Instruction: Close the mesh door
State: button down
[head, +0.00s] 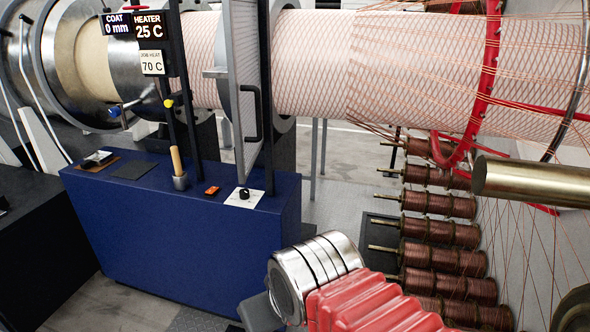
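The mesh door (240,70) is a tall, narrow-looking grey panel above the right part of the blue cabinet, in front of the large wrapped tube. It is strongly foreshortened, standing at an angle beside a dark upright post, and appears open. Its black bar handle (257,115) faces the camera side. My arm, with red ribbed bellows and a silver ringed end, reaches in from the bottom, below and right of the door and well apart from it. I cannot make out any gripper fingers.
The blue cabinet (160,215) carries a wooden-handled tool (178,168), an orange switch (212,190) and a black knob on a white plate (244,195). Several copper spools (445,230), red carousel arms (488,80) and a brass cylinder (530,182) fill the right side.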

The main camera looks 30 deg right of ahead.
aim_at(246, 104)
jog(key=u, duration=0.6)
jog(key=i, duration=0.9)
jog(key=z, duration=0.4)
